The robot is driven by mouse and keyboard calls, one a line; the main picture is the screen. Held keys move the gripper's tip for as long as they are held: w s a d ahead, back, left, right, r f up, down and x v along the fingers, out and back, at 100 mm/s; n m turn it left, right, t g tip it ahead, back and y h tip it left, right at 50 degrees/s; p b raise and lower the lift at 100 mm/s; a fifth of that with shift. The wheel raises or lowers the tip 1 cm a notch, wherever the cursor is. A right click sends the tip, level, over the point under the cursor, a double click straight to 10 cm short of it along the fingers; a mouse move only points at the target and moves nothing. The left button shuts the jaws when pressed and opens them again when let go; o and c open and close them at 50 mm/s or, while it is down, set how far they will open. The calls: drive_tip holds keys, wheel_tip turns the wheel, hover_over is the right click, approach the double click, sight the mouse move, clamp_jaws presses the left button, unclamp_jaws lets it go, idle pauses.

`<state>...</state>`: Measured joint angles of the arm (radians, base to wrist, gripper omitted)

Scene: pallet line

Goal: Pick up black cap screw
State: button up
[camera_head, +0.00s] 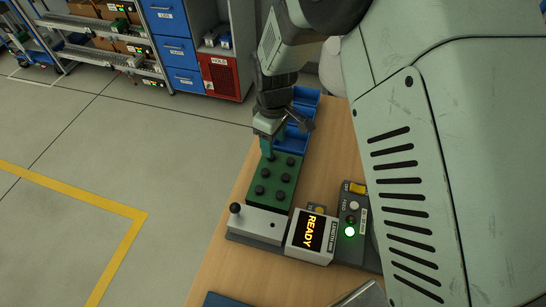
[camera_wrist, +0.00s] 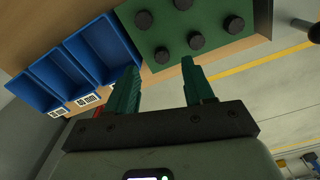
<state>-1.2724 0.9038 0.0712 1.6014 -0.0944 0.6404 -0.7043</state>
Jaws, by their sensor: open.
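A green plate (camera_head: 273,203) holds several black cap screws (camera_head: 264,189) standing upright in rows on the wooden bench. In the wrist view the green plate (camera_wrist: 215,15) shows round black screw heads. My gripper (camera_head: 267,152) is over the far end of the plate, pointing down. In the wrist view my gripper (camera_wrist: 160,64) is open, with its two green fingers apart. One black cap screw (camera_wrist: 162,56) appears between the fingertips. Nothing is held. Whether the fingers are level with that screw head, I cannot tell. In the head view the fingers partly hide the plate's far end.
Blue bins (camera_head: 291,139) stand just beyond the plate; they also show in the wrist view (camera_wrist: 66,75). Bare bench (camera_head: 215,262) lies left of these.

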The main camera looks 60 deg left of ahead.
sight(271, 160)
drive_tip(key=f, duration=0.5)
drive_tip(key=shift+s+a+f, duration=0.15)
drive_tip(key=shift+s+a, duration=0.1)
clamp_jaws()
